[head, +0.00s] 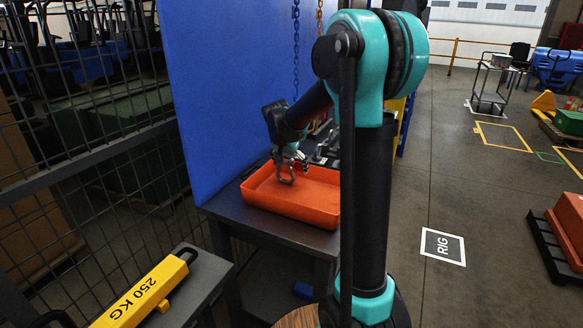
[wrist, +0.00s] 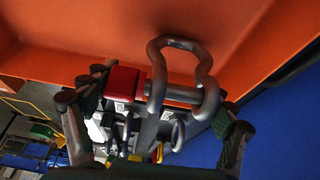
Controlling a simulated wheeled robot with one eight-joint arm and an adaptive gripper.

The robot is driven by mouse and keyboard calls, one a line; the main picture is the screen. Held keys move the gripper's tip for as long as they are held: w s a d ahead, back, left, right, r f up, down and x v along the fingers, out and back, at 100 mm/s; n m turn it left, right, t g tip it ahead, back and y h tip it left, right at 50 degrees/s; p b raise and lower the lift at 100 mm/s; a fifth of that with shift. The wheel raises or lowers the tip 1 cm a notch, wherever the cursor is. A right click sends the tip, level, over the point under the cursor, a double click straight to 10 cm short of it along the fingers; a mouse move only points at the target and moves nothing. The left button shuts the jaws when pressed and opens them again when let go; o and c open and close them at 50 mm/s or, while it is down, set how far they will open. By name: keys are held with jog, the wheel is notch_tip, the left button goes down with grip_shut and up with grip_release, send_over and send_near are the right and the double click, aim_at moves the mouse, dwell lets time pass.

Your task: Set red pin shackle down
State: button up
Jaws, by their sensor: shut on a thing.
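The red pin shackle shows in the wrist view as a grey bow (wrist: 185,48) with a metal pin and a red pin head (wrist: 122,82). My gripper (wrist: 158,105) is shut on it, with a finger on either side. In the head view my gripper (head: 291,157) points down over the orange tray (head: 312,207), and the grey shackle (head: 286,174) hangs below it, within the tray's outline. I cannot tell whether it touches the tray floor. The red head is not clear in the head view.
The tray stands on a dark table (head: 221,207) against a blue panel (head: 230,80). Dark hardware (head: 324,152) lies behind the tray, partly hidden by my arm. A yellow 250 KG bar (head: 140,297) lies on a stand at front left. Chains (head: 296,50) hang behind.

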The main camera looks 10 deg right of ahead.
jog(key=o, duration=1.4)
jog(key=shift+f, duration=0.1)
jog(key=v, duration=1.2)
jog(key=shift+w, duration=0.1)
